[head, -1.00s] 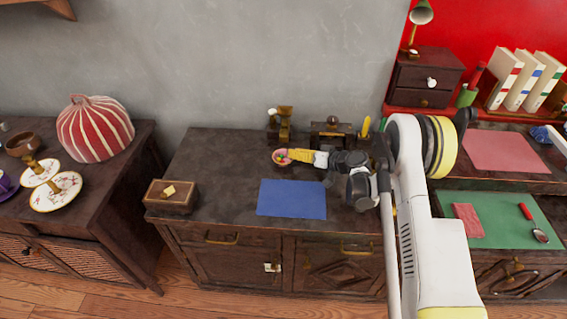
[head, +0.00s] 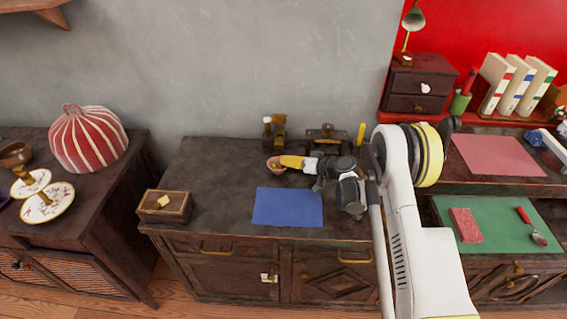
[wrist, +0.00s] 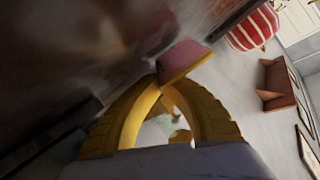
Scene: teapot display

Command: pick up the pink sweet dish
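The fingers hide part of the dish. I cannot tell whether its base touches the cabinet top.
A blue mat (head: 287,207) lies in front of the dish. A wooden box (head: 164,207) stands at the cabinet's front left. A brass grinder-like object (head: 279,132) and a dark box (head: 326,139) stand behind. The cabinet top left of the dish is clear.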

